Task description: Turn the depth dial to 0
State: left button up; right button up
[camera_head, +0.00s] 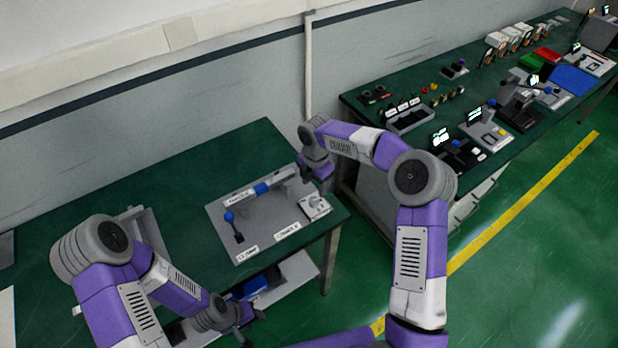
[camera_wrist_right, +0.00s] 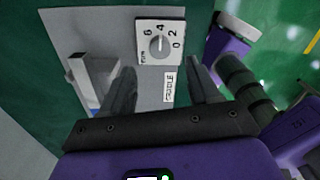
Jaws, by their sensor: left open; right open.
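The depth dial (camera_head: 315,207) is a round grey knob on a white plate at the right end of a grey panel. In the right wrist view the dial (camera_wrist_right: 158,43) shows several numbers around it, 0 at the right; its mark seems to point up near 4. My right gripper (camera_head: 322,178) is above and close to the dial in the head view. In the wrist view its open fingers (camera_wrist_right: 160,68) stand apart, with the dial beyond the gap and nothing between them. My left gripper (camera_head: 250,322) is open and empty, low in front of the table.
The grey panel (camera_head: 270,227) lies on a green table (camera_head: 150,190) and carries a blue-knobbed lever (camera_head: 229,217) and a blue-and-grey handle (camera_head: 262,188). A second green table (camera_head: 420,90) with several devices stands at the right. A yellow line (camera_head: 520,205) crosses the floor.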

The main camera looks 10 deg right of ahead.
aim_at(314, 199)
jog(key=shift+w+f, duration=0.15)
jog(key=shift+w, duration=0.1)
jog(key=f, duration=0.5)
jog(key=shift+s+f, duration=0.35)
jog(key=shift+f, duration=0.65)
jog(key=shift+w, duration=0.1)
jog(key=c, duration=1)
jog(key=shift+c, duration=0.2)
